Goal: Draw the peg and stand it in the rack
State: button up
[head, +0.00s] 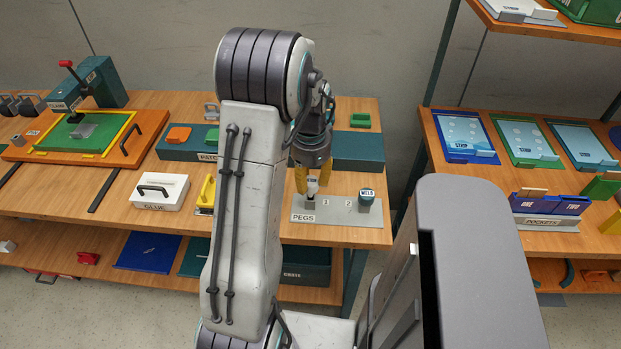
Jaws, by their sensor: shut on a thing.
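My gripper (312,183) has yellow fingers and points down over the left end of a grey plate (335,213) labelled PEGS. It is shut on a small pale peg (312,187), whose light top shows between the fingertips. Below the peg is a dark base (310,204) on the plate. I cannot tell whether the peg is still seated in it or just clear of it. The plate carries marks 1 and 2 to the right of the peg, with nothing standing at them. No separate rack can be told apart from this plate.
A teal block labelled PATCH (190,147) lies behind. A white GLUE box (160,191) and a yellow-handled tool (206,192) are to the left. My arm hides part of the bench.

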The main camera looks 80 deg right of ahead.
aim_at(311, 181)
jog(key=shift+f+b, duration=1.35)
jog(key=shift+f, duration=0.35)
jog(key=o, duration=1.2)
jog(key=shift+o, duration=0.2)
jog(key=shift+r, duration=0.15)
notch_tip(311, 181, up, 12)
jog(key=shift+f, duration=0.15)
dwell(0.3)
